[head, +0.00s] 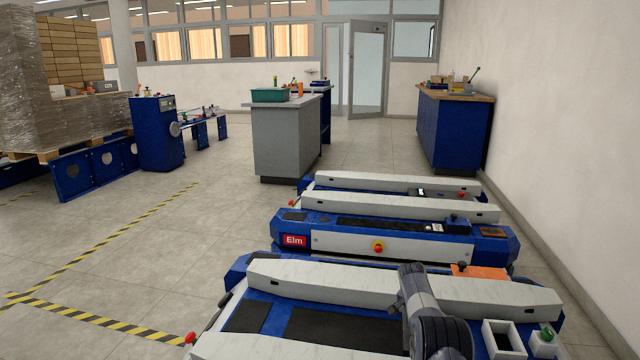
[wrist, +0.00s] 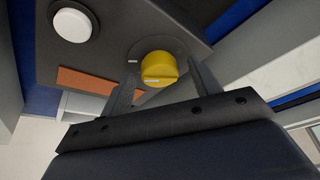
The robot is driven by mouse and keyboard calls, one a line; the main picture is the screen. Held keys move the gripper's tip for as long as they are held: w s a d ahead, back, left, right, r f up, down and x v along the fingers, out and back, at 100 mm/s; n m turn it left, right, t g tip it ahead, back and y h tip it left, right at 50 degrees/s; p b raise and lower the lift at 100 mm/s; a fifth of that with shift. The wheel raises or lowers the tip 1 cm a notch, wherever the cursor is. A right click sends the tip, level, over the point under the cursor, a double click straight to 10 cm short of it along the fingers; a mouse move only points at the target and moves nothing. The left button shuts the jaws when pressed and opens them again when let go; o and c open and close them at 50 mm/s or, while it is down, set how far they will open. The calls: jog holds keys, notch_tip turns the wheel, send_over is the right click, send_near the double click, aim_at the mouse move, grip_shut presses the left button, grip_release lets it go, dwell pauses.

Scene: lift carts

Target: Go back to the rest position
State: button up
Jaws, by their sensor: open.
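My gripper (wrist: 163,74) is open in the wrist view, with one dark finger on each side of a yellow knob (wrist: 158,67). The knob sits on a dark grey panel (wrist: 112,38) and shows between the fingertips. I cannot tell whether a finger touches it. A round white button (wrist: 72,25) is on the same panel at the upper left. In the head view my grey arm (head: 430,310) reaches over the nearest blue-and-white cart at the lower right, and its fingers cannot be made out there.
A blue cart labelled Elm (head: 400,240), with a red button on yellow (head: 378,247), stands just beyond. A grey cabinet (head: 285,140) and a blue workbench (head: 452,130) stand farther back. The wall is close on the right. Open floor (head: 150,260) with striped tape lies left.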

jog(key=n, duration=0.2)
jog(key=n+t+y+p, duration=0.1)
jog(key=n, duration=0.1)
jog(key=shift+s+d+n, duration=0.1)
jog(key=shift+d+n, duration=0.1)
jog(key=shift+n, duration=0.1)
jog(key=shift+d+n+t+y+p, duration=0.15)
jog(key=shift+n+y+p, duration=0.3)
jog(key=shift+n, duration=0.65)
jog(key=shift+a+n+t+y+p, duration=0.2)
jog(key=shift+n+y, duration=0.35)
jog(key=shift+n, duration=0.55)
jog(key=shift+d+r, duration=0.2)
jog(key=shift+r, duration=0.05)
jog(key=shift+p+v, duration=1.1)
jog(key=shift+v, duration=1.55)
